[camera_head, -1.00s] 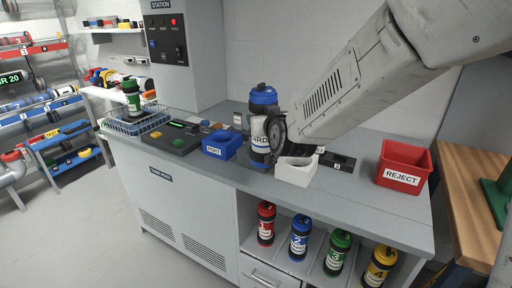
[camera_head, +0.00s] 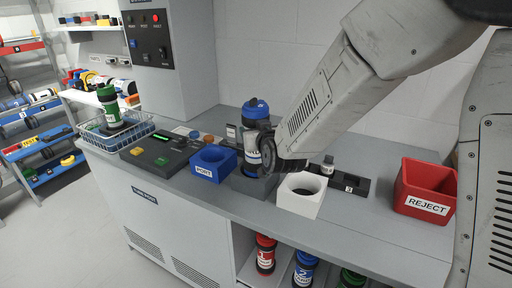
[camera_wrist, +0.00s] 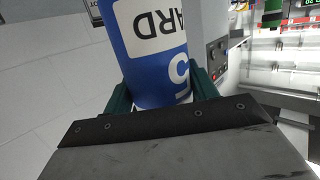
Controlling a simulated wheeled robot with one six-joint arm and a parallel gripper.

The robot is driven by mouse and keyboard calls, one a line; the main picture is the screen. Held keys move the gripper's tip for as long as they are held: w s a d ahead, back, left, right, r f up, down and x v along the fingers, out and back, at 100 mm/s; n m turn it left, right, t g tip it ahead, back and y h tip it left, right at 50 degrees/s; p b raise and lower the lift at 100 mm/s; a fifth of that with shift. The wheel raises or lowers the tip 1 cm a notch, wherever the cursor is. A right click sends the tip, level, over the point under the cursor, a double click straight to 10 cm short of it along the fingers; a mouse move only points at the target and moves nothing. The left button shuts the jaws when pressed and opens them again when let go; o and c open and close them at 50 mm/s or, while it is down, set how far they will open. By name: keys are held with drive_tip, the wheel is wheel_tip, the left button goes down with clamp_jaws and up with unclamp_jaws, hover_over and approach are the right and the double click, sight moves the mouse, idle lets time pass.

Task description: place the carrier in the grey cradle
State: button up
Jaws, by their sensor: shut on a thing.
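The carrier (camera_head: 256,111) is an upright cylinder with a blue cap and a white label, near the middle of the head view. In the wrist view its blue body (camera_wrist: 157,75) carries white lettering. My gripper (camera_head: 270,158) is shut around the carrier from the right; in the wrist view its dark green fingers (camera_wrist: 162,92) lie on both sides of it. The grey cradle (camera_head: 252,187) appears as a grey block on the counter directly below the carrier. The carrier's lower end meets it in the picture, but I cannot tell whether it is seated.
A blue PORT box (camera_head: 212,174) stands left of the cradle and a white holder (camera_head: 302,204) close on its right. A red REJECT bin (camera_head: 424,205) stands farther right. A wire basket (camera_head: 90,135) with a green carrier is at left. Capped carriers stand on the shelf below.

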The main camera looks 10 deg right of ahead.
sight(252, 161)
drive_tip(key=shift+f, duration=2.15)
drive_tip(key=o, duration=1.5)
drive_tip(key=shift+s+f, duration=0.1)
drive_tip(key=shift+f, duration=0.1)
drive_tip(key=shift+c, duration=0.2)
